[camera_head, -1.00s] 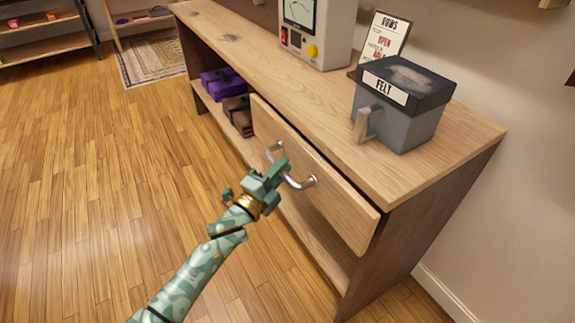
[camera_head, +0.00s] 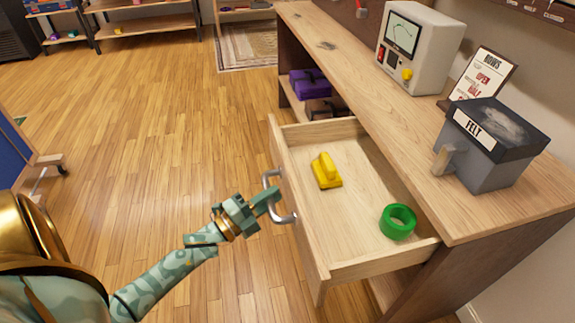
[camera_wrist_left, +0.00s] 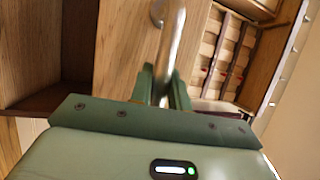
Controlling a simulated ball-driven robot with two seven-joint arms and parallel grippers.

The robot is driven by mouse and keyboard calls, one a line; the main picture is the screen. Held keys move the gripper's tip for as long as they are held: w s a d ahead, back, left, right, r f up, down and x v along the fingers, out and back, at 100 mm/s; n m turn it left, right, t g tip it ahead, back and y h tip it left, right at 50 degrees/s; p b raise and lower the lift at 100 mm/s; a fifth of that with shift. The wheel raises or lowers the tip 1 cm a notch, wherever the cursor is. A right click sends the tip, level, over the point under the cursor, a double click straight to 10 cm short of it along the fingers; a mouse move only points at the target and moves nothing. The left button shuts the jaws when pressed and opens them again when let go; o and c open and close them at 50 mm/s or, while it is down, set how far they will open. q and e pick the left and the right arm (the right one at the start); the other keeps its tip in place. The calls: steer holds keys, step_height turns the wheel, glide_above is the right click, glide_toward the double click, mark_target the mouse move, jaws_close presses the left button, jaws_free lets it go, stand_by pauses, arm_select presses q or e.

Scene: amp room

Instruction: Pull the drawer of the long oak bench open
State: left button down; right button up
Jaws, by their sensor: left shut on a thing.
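The long oak bench (camera_head: 395,130) runs along the wall on the right in the head view. Its drawer (camera_head: 305,222) stands well out from the bench front, with its inside in view. A yellow block-like thing (camera_head: 326,172) and a green ring (camera_head: 398,222) lie in the drawer. My left gripper (camera_head: 268,195) is shut on the drawer's curved metal handle (camera_head: 284,217). In the left wrist view the handle bar (camera_wrist_left: 172,45) passes between the fingers of my left gripper (camera_wrist_left: 161,85). My right gripper is not in view.
On the bench top stand a grey box labelled FELT (camera_head: 490,150), a sign (camera_head: 484,75) and a pale device with a screen (camera_head: 420,45). A purple thing (camera_head: 310,84) lies on the lower shelf. The wooden floor (camera_head: 150,130) left of the drawer is clear.

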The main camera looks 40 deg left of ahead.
arm_select(q)
steer(key=shift+s+a+f, duration=0.1)
steer(key=shift+s+a, duration=0.3)
steer(key=shift+s, duration=0.15)
steer(key=c, duration=1.3)
jaws_free()
steer(key=shift+c, duration=0.2)
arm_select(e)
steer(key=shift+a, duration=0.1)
